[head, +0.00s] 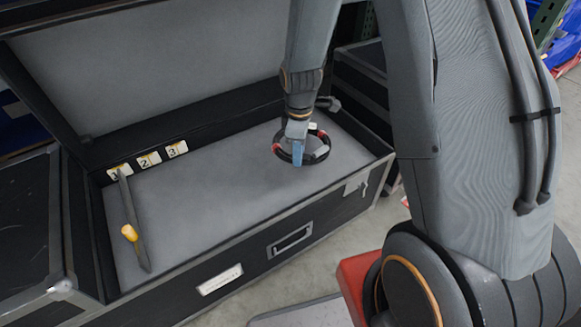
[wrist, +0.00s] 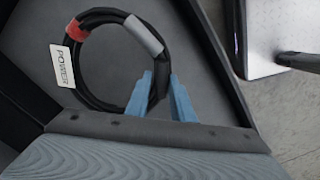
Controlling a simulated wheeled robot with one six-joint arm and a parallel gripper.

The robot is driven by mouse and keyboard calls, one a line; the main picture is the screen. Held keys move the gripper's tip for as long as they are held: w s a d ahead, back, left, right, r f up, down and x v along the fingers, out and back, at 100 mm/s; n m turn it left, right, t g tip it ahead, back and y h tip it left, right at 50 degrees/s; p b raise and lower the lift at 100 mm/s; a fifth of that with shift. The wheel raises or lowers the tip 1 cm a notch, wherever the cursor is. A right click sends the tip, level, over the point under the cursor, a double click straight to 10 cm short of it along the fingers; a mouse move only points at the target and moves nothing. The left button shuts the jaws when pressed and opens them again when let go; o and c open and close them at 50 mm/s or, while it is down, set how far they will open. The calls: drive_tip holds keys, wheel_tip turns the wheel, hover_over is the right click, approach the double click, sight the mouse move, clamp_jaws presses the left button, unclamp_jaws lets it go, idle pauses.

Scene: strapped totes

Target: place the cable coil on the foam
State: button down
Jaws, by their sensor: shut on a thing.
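The cable coil (wrist: 82,82) is a black ring with red tape, a grey sleeve and a white tag reading POWER. My gripper (wrist: 160,88) has blue fingers and is shut on the coil's near side. In the head view my gripper (head: 297,155) and the coil (head: 318,157) are over the right part of the grey foam (head: 215,200) inside the open case. I cannot tell whether the coil touches the foam or hangs just above it.
Tags numbered 1 (head: 118,171), 2 (head: 149,160) and 3 (head: 176,150) line the back wall. The case lid (head: 190,60) is raised behind. The foam's middle is clear.

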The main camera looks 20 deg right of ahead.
wheel_tip(320, 180, down, 9)
drive_tip(key=shift+r+b, duration=0.2)
drive_tip(key=shift+b, duration=0.65)
drive_tip(key=c, duration=1.5)
unclamp_jaws()
drive_tip(key=shift+c, duration=0.2)
drive_tip(key=shift+r, duration=0.15)
